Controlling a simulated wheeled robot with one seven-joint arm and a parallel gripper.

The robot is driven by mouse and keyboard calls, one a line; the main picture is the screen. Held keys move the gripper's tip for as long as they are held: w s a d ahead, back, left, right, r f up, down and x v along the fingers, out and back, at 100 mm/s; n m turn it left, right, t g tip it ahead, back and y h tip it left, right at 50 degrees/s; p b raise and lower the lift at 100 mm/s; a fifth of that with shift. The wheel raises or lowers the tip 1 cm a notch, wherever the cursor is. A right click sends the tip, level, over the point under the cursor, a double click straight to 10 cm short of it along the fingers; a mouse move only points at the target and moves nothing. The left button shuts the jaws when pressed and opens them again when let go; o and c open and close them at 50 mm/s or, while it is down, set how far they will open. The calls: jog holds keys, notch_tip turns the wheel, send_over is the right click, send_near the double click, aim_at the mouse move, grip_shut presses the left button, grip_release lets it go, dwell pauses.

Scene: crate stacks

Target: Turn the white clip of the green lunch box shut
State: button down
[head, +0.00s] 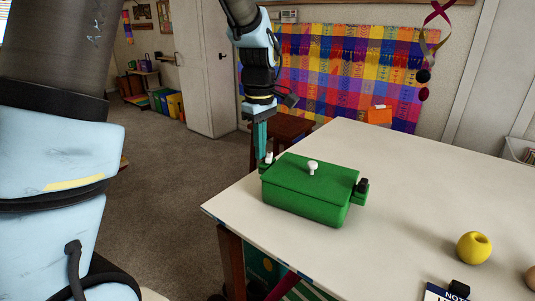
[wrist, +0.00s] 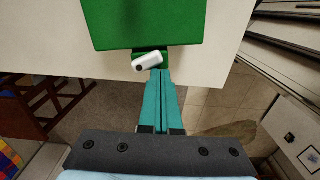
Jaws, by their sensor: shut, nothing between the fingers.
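The green lunch box (head: 305,205) sits on the white table with its lid on and a white knob (head: 313,167) on top. Its white clip (head: 268,157) is on a green tab at the left end. In the wrist view the clip (wrist: 147,61) lies slanted across the tab, its right end higher. A black clip (head: 362,185) is at the box's right end. My gripper (head: 260,157) points down beside the left end. In the wrist view its teal fingers (wrist: 159,72) are together and empty, tips right by the clip; I cannot tell whether they touch it.
The white table (head: 400,180) is clear behind the box. A yellow ball-like object (head: 473,248) with a hollow top and a dark-blue notebook (head: 445,292) are at the right front. A brown stool (head: 290,128) stands behind the table's far left edge.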

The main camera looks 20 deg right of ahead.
aim_at(273, 166)
jog(key=shift+s+d+p, duration=0.3)
jog(key=shift+s, duration=0.35)
dwell(0.4)
jog(key=shift+s+d, duration=0.3)
jog(key=shift+d, duration=0.05)
dwell(0.4)
jog(key=shift+s+d+p, duration=0.2)
jog(key=shift+d+p, duration=0.55)
dwell(0.6)
jog(key=shift+a, duration=0.1)
jog(key=shift+s+a, duration=0.2)
jog(key=shift+s, duration=0.05)
notch_tip(273, 166, up, 7)
jog(key=p, duration=0.6)
dwell(0.6)
dwell(0.3)
